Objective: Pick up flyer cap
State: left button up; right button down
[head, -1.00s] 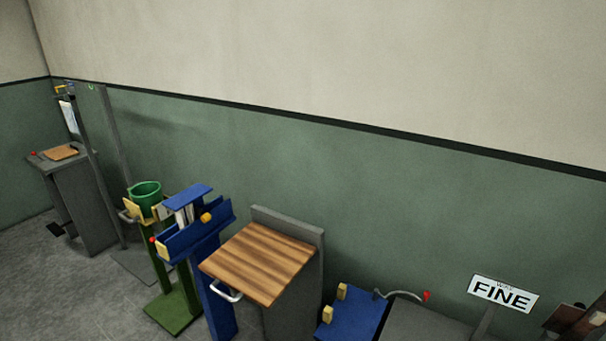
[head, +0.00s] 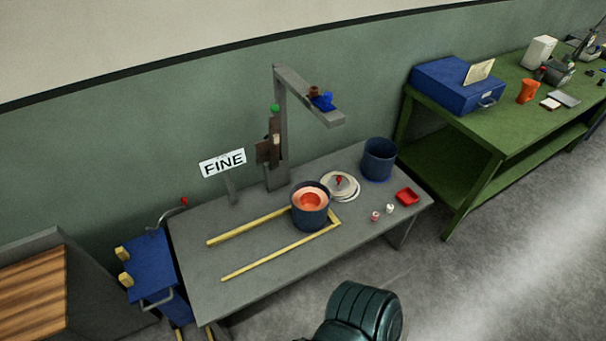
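A pale round disc with a red knob (head: 341,185) lies on the grey bench (head: 195,258); it may be the flyer cap, but I cannot tell for sure. It is just behind and right of a dark blue drum (head: 311,220), which is open at the top with an orange-red coil inside. A second dark blue drum (head: 378,160) stands at the bench's right rear. Neither of my grippers shows in the head view.
A FINE sign (head: 222,163) and a grey post with an overhead arm (head: 281,130) rise at the bench's back. Yellow strips (head: 280,260) lie on the bench. A red tray (head: 407,197) sits at its right. A green table (head: 470,130) stands further right.

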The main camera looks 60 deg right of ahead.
aim_at(341, 184)
jog(key=z, duration=2.3)
